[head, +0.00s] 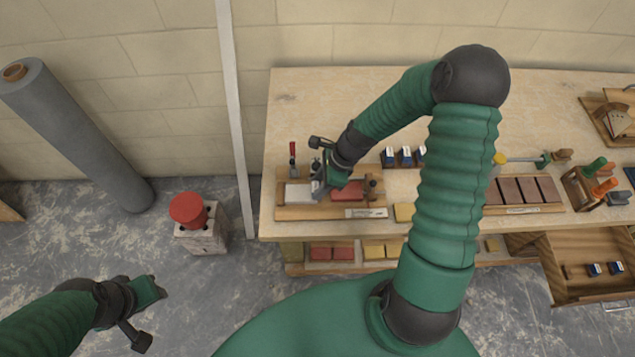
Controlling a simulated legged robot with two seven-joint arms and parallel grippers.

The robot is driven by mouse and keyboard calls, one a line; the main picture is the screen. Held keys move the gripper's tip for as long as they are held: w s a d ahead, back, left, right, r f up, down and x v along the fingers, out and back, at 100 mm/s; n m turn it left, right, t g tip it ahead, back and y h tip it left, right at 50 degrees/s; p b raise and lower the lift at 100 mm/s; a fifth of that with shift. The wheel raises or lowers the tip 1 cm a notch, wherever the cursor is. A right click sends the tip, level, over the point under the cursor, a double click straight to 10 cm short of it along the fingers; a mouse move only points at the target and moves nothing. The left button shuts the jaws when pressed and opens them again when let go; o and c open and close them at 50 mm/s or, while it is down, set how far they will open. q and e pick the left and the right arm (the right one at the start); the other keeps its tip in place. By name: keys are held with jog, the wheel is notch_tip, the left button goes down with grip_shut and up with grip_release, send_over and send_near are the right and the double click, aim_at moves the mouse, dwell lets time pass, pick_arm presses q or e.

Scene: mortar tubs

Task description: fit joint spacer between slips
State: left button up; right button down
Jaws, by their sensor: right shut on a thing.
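A wooden board (270,212) lies at the table's front left corner. On it are a pale grey slip (298,194) at left and a red slip (348,191) at right. My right gripper (322,188) is over the board, between the two slips. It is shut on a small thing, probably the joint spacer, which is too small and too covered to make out. I cannot tell whether that thing touches the slips. My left gripper (152,290) is low at left, over the floor and away from the table; its jaws are unclear.
Several dark blue blocks (406,157) stand behind the board. A rack of brown slips (520,191) and a tool holder (580,186) are at right. An open drawer (590,265) juts out. A block with a red top (188,209) stands on the floor. The table's back is clear.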

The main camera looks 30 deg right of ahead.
jog(key=shift+d+f, duration=0.1)
jog(key=shift+d, duration=0.1)
jog(key=c, duration=1.4)
grip_release()
jog(key=o, duration=0.5)
jog(key=shift+a, duration=0.25)
jog(key=shift+o, duration=0.4)
jog(key=o, duration=0.4)
jog(key=shift+s+d, duration=0.1)
jog(key=shift+d, duration=0.05)
jog(key=shift+o, duration=0.2)
notch_tip(320, 180, up, 7)
jog(key=p, duration=0.7)
